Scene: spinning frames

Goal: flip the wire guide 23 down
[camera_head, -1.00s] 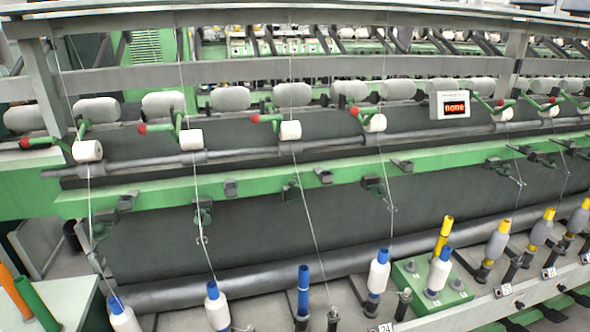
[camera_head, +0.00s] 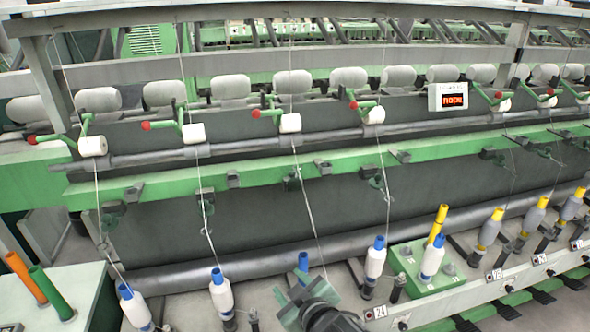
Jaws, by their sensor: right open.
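Several dark wire guides hang along the green rail (camera_head: 240,182), and their numbers cannot be read. One wire guide (camera_head: 292,181) is at the centre, above a blue tube (camera_head: 303,262); its pose is too small to judge. Other guides hang to its left (camera_head: 204,200) and right (camera_head: 377,181), with threads passing by them. My right gripper (camera_head: 291,288) has come in at the bottom centre, open and empty, in front of the blue tube and well below the centre guide. My left gripper is not in view.
White bobbins on blue tubes stand at the front left (camera_head: 222,295) and right (camera_head: 374,262). A number plate (camera_head: 380,312) on the front rail seems to read 24. A green block (camera_head: 410,262) holds tubes. Red-tipped green arms and white rollers line the upper machine.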

